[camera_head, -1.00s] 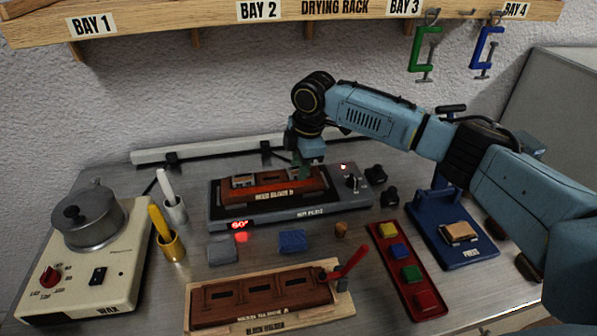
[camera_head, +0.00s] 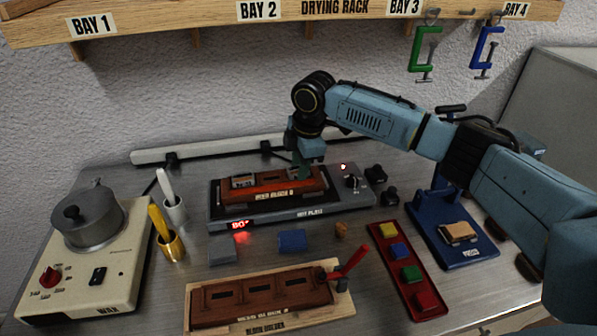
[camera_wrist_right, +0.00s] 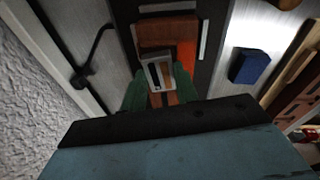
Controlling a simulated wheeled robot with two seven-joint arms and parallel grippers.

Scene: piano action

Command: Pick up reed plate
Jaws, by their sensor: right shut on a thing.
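The brown reed block (camera_head: 270,196) lies on the grey hot plate (camera_head: 345,205). My right gripper (camera_head: 303,172) is over the block's right end with its green fingers pointing down. In the right wrist view the gripper (camera_wrist_right: 160,92) is shut on a small pale metal reed plate (camera_wrist_right: 156,71), one finger on each side. The plate is still at the block; whether it touches the block cannot be told. In the head view the fingers mostly hide this plate. Another small metal plate (camera_head: 243,181) sits on the block's left end. My left gripper is not in view.
A wax pot (camera_head: 88,217) on its heater stands at the left. A wooden block holder (camera_head: 270,318), a red tray (camera_head: 411,272) of coloured blocks and a blue press (camera_head: 453,234) are in front and right. The drying rack (camera_head: 320,9) hangs above.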

